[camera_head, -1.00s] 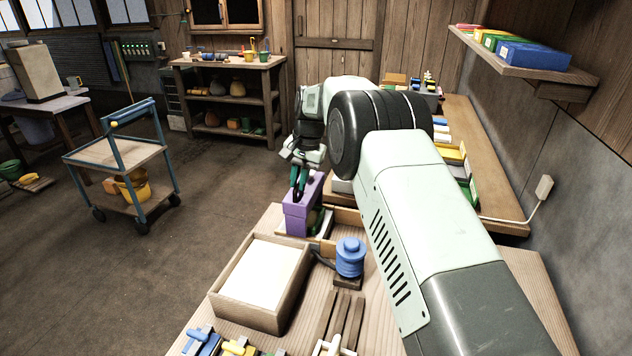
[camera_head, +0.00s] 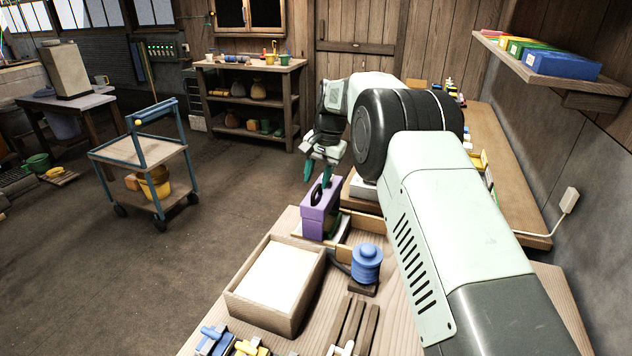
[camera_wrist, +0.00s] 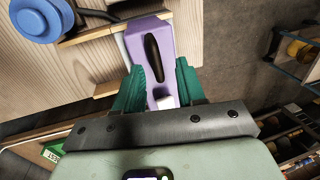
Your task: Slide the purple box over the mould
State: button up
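A wooden tray with a pale inside (camera_head: 241,301) and a blue spool-shaped thing (camera_head: 367,263) stand nearer on the bench. Colourful clamps lie at the front edge. A blue trolley (camera_head: 137,163) stands on the floor to the left, with open floor between.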

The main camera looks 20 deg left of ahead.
notch_tip(320, 180, up, 8)
jog(key=d, duration=0.1)
jog(key=shift+d+r, duration=0.25)
jog(key=shift+d, duration=0.05)
jog(key=s+d+r+t, duration=0.2)
jog(key=s+d+r, duration=0.4)
jog(key=d+r, duration=0.35)
jog(key=s+d+r+t, duration=0.1)
jog(key=s+d+r, duration=0.5)
jog(key=d+r, duration=0.4)
jog(key=s+d+f+t, duration=0.1)
jog(key=s+d+f, duration=0.1)
jog(key=s+d, duration=0.3)
jog(key=s+d+f+h, duration=0.1)
jog(key=s+d, duration=0.4)
jog(key=s, duration=0.7)
jog(key=s+d+f+t+h, duration=0.1)
jog(key=s+d+f, duration=0.3)
jog(key=s, duration=0.4)
jog(key=shift+s+d+t, duration=0.3)
jog(key=shift+s+d, duration=0.1)
jog(key=shift+d, duration=0.1)
